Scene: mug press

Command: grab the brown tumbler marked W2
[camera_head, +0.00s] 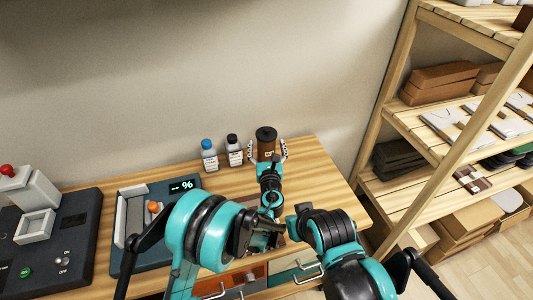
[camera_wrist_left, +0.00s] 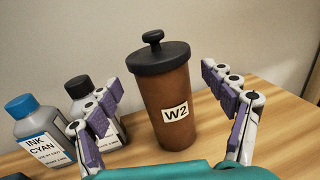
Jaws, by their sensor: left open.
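The brown tumbler (camera_head: 266,149) with a black lid stands upright on the wooden table near the wall. In the left wrist view the tumbler (camera_wrist_left: 170,95) shows its white W2 label facing me. My left gripper (camera_head: 267,147) is open, with one finger on each side of the tumbler. In the left wrist view a gap shows between the tumbler and each finger of the left gripper (camera_wrist_left: 162,80). Parts of my right arm show in the head view, but its gripper cannot be made out.
A black-capped bottle (camera_head: 234,151) stands close to the left finger. A blue-capped ink cyan bottle (camera_head: 209,156) is further left. A wooden shelf (camera_head: 440,130) stands at right.

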